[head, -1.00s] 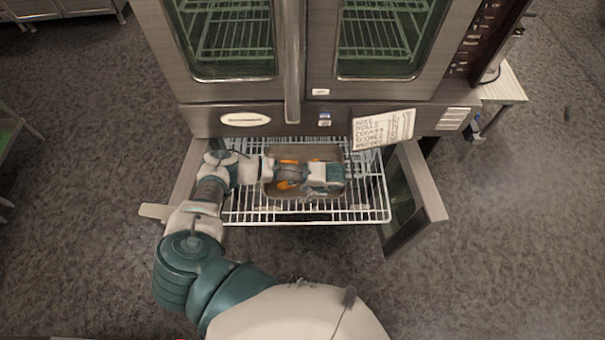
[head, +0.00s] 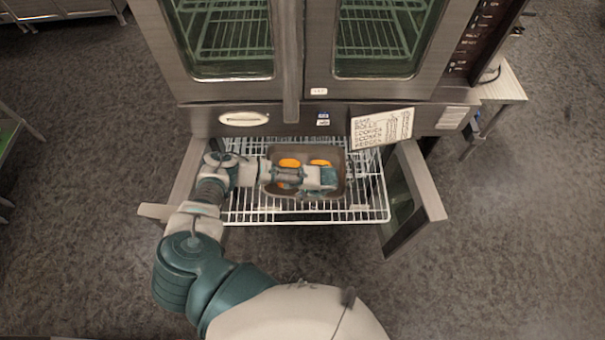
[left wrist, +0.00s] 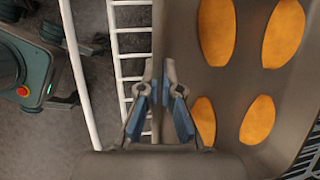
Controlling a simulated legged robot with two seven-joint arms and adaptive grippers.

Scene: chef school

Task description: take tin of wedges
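The tin of wedges (head: 300,153) is a grey-brown rectangular tin on a pulled-out wire rack below the oven doors. Orange wedges (head: 289,162) lie in it, and several show in the left wrist view (left wrist: 216,32). My left gripper (head: 326,186) is over the near part of the tin and hides some of it. In the left wrist view, the left gripper (left wrist: 159,100) is open, with one finger on each side of the tin's wall (left wrist: 158,40). A gap shows between the fingers; I see no firm contact. My right gripper is not in view.
The wire rack (head: 365,213) sticks out between two open lower doors, the right one (head: 418,195) standing clear of the tin. The upper oven doors (head: 225,90) are closed. A paper sign (head: 383,129) hangs just behind the rack. The floor in front is clear.

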